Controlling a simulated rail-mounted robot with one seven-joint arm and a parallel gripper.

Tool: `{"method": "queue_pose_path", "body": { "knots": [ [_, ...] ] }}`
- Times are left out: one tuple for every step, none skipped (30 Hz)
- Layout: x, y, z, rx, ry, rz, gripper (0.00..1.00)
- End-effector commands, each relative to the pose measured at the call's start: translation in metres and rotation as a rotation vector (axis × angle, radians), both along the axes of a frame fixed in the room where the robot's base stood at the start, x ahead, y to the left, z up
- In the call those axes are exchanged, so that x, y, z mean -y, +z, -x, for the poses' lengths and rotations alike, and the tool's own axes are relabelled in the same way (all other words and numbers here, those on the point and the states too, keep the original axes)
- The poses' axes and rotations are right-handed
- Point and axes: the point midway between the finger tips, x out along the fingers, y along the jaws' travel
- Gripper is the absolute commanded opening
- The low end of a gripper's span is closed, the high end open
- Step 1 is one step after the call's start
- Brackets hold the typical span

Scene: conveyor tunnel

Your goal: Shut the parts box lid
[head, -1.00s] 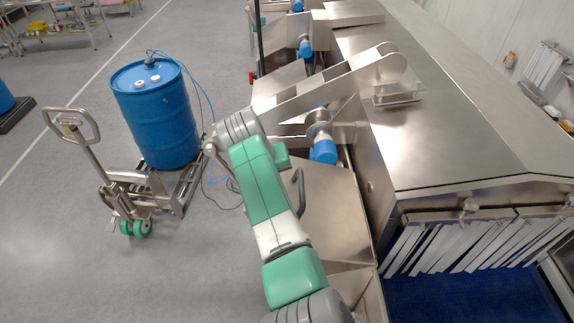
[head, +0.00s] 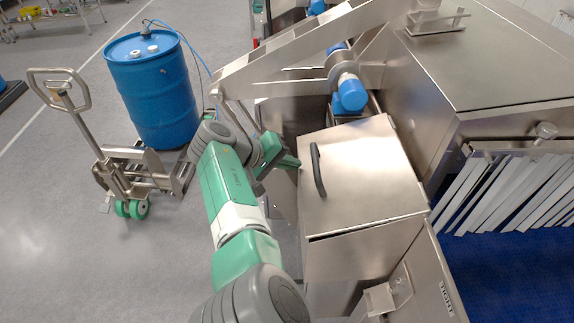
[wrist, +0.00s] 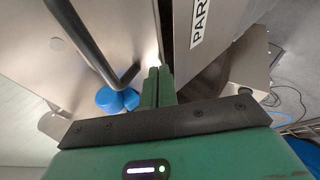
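The parts box (head: 355,255) is a steel box right of centre in the head view. Its steel lid (head: 370,170) carries a black bar handle (head: 317,170) near its left edge. The lid lies over the box at a low angle; I cannot tell whether it is fully down. My gripper (head: 292,162) is at the lid's left edge, beside the handle and not around it. In the wrist view the green fingers (wrist: 157,86) are together and empty, near a bright gap between the lid (wrist: 60,50) and the labelled box front (wrist: 198,45). The handle (wrist: 88,45) passes left of the fingers.
A steel conveyor arm with a blue motor (head: 350,93) stands just behind the box. A large steel housing (head: 490,60) with hanging strips is at right. A blue drum (head: 155,90) and a pallet jack (head: 130,180) stand at left on open grey floor.

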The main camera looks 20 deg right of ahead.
Motion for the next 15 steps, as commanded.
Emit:
{"method": "queue_pose_path", "body": {
  "knots": [
    [0.002,-0.008,0.001,0.0,-0.001,0.0,0.0],
    [0.002,-0.009,0.001,0.0,-0.002,0.0,0.0],
    [0.002,-0.012,0.001,-0.001,-0.001,-0.001,0.0],
    [0.003,-0.013,0.001,-0.001,-0.001,-0.001,0.0],
    [0.003,-0.015,0.001,-0.001,-0.001,-0.001,0.0],
    [0.004,-0.017,0.001,-0.001,-0.001,-0.001,0.0],
    [0.004,-0.019,0.001,-0.001,-0.001,-0.002,0.0],
    [0.005,-0.02,0.002,-0.001,-0.001,-0.002,0.0],
    [0.005,-0.021,0.002,0.0,-0.002,-0.001,0.0],
    [0.006,-0.023,0.002,0.0,-0.002,-0.001,0.0],
    [0.006,-0.023,0.002,0.0,-0.002,-0.001,0.0],
    [0.007,-0.024,0.002,0.0,-0.002,-0.001,0.0],
    [0.007,-0.025,0.002,0.0,-0.002,-0.001,0.0],
    [0.007,-0.025,0.002,0.0,-0.002,-0.001,0.0],
    [0.007,-0.026,0.003,0.0,-0.002,-0.001,0.0]
  ]
}}
